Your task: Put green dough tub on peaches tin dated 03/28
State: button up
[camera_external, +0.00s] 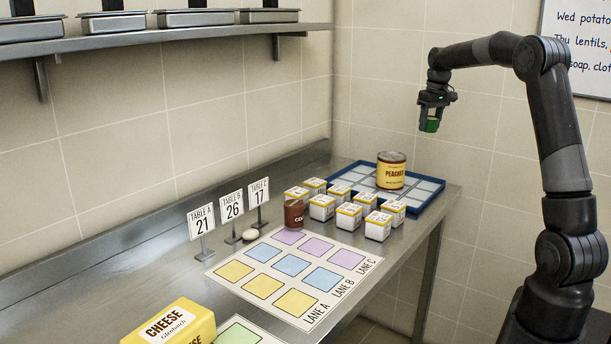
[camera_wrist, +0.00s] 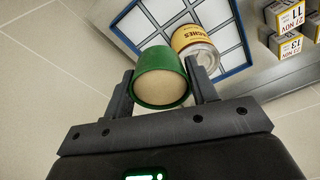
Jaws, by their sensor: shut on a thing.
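My gripper (camera_external: 432,116) is shut on the green dough tub (camera_external: 432,125) and holds it in the air, to the right of and higher than the peaches tin. In the wrist view the green dough tub (camera_wrist: 160,80) sits between the two fingers, its pale round face towards the camera. No date is readable on the tin.
A lane mat (camera_external: 334,300), table number signs (camera_external: 232,206) and a cheese block (camera_external: 172,328) lie further left. A shelf (camera_external: 150,38) hangs on the left wall.

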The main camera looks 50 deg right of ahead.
send_over(395, 159)
jog(key=f, duration=0.6)
jog(key=shift+s+f, duration=0.1)
jog(key=shift+s, duration=0.1)
jog(key=shift+f, duration=1.95)
jog(key=shift+f, duration=0.15)
jog(key=o, duration=1.1)
